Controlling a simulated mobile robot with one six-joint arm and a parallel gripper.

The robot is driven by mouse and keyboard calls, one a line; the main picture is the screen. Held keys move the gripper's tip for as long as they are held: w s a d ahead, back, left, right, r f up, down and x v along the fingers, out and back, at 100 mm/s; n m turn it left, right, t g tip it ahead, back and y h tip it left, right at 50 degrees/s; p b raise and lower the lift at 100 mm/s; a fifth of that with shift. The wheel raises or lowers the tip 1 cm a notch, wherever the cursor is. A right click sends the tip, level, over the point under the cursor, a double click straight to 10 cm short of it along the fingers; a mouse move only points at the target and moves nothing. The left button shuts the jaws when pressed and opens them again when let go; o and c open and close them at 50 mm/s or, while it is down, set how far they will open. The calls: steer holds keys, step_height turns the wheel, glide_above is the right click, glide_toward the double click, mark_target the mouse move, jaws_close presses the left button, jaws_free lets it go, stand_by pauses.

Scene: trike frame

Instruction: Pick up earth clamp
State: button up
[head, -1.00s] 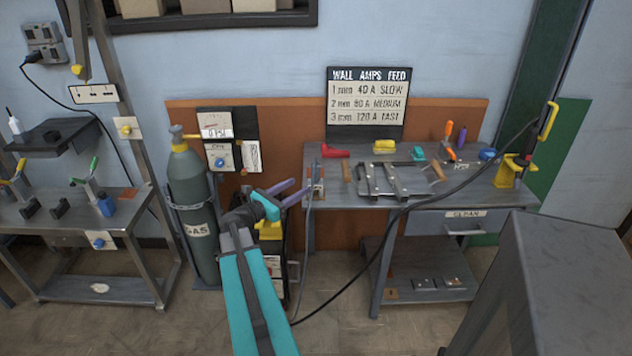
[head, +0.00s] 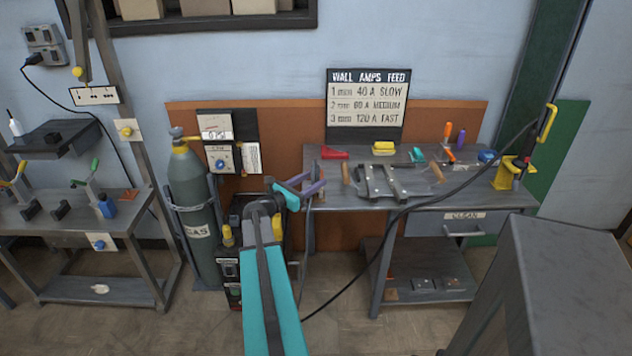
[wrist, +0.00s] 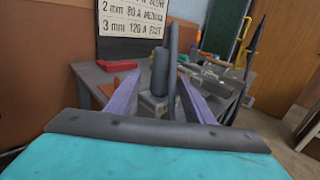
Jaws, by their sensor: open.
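My gripper (head: 310,184), with purple fingers, is open at the left end of the steel workbench (head: 345,203). In the wrist view, what looks like the earth clamp (wrist: 152,104), a small grey block-like piece with a dark upright part, shows between the two fingers (wrist: 160,82). A dark cable (wrist: 172,55) arches up beside it. I cannot tell whether the fingers touch the clamp. In the head view the gripper mostly hides the clamp, and the grey cable (head: 305,235) hangs down below that bench end.
A red magnet-like piece (head: 335,153), a yellow block (head: 384,148) and a clamped metal fixture (head: 392,182) lie on the bench. A gas cylinder (head: 192,210) and a dark machine (head: 232,262) stand left. A black cable crosses the bench front. A grey cabinet (head: 570,260) stands front right.

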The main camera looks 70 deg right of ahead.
steer(key=shift+d, duration=0.15)
steer(key=shift+p+x, duration=0.6)
steer(key=shift+x, duration=1.95)
steer(key=c, duration=1.1)
